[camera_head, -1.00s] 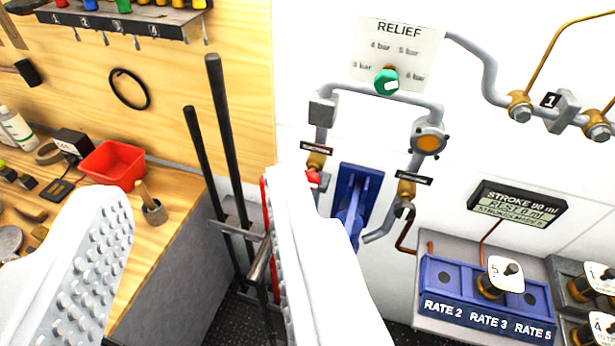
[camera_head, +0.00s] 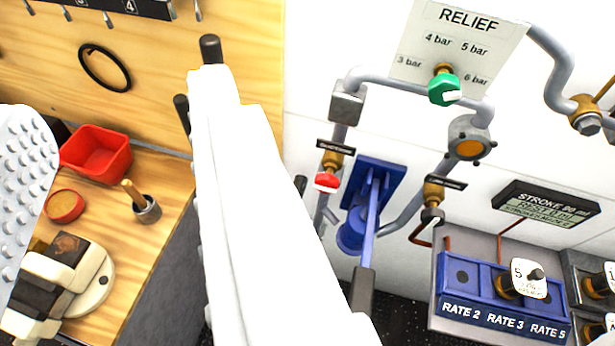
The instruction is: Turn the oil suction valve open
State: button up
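Two small valves sit on the grey pipework on the white wall. One has a red handle (camera_head: 327,182) on a brass body, under a small black label (camera_head: 336,147). The other has a dark handle (camera_head: 432,216) on a brass body, beside a second black label (camera_head: 445,183). The label text is too small to read, so I cannot tell which is the oil suction valve. My gripper (camera_head: 115,100) is open and empty, its two white fingers wide apart. Both valves are to the right of its right finger, apart from it.
A green relief knob (camera_head: 443,89) is above the valves. A blue lever pump (camera_head: 370,195) stands between them. A blue rate panel (camera_head: 500,300) is at lower right. The wooden bench at left holds a red bin (camera_head: 97,153), a cup (camera_head: 147,208) and a vise-like tool (camera_head: 65,275).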

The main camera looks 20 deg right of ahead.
jog(key=shift+a, duration=0.15)
jog(key=o, duration=0.6)
jog(key=shift+m+g, duration=0.4)
jog(key=shift+m, duration=0.4)
jog(key=w+a+f+b, duration=0.1)
jog(key=w+f, duration=0.1)
jog(key=f, duration=0.3)
jog(key=w+a+f, duration=0.2)
jog(key=w+f, duration=0.1)
jog(key=f, duration=0.2)
jog(key=w+a+f+b, duration=0.1)
jog(key=w+a+f, duration=0.1)
jog(key=f, duration=0.3)
jog(key=shift+w+b, duration=0.3)
jog(key=shift+w, duration=0.35)
jog(key=shift+o, duration=0.2)
jog(key=m+h+b, duration=0.6)
jog(key=m+h, duration=0.1)
jog(key=h, duration=0.3)
send_near(326, 189)
jog(key=shift+p+x, duration=0.4)
jog(key=shift+x, duration=5.2)
jog(key=shift+f, duration=0.1)
